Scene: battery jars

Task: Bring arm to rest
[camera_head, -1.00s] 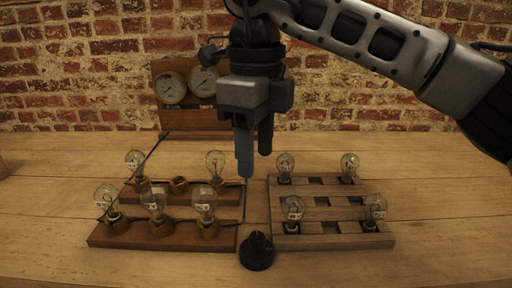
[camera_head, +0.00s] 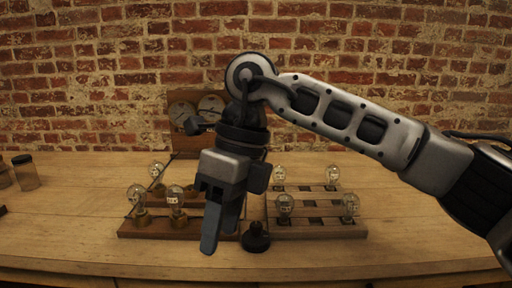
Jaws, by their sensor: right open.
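My right gripper (camera_head: 222,226) hangs from the arm that comes in from the right, fingers pointing down. It is open and empty, in front of the gap between the left board and the right rack. The left board (camera_head: 150,233) carries several bulbs in brass sockets, such as a front bulb (camera_head: 175,194); its right part is hidden behind my gripper. The grey slatted rack (camera_head: 320,232) holds several bulbs, such as one at the front right (camera_head: 350,204), and has empty slots. My left gripper is not in view.
A small black knob (camera_head: 256,238) stands at the table's front between board and rack. A wooden panel with two gauges (camera_head: 183,112) stands behind. A dark-lidded jar (camera_head: 26,173) is at the far left. The right side of the table (camera_head: 420,235) is clear.

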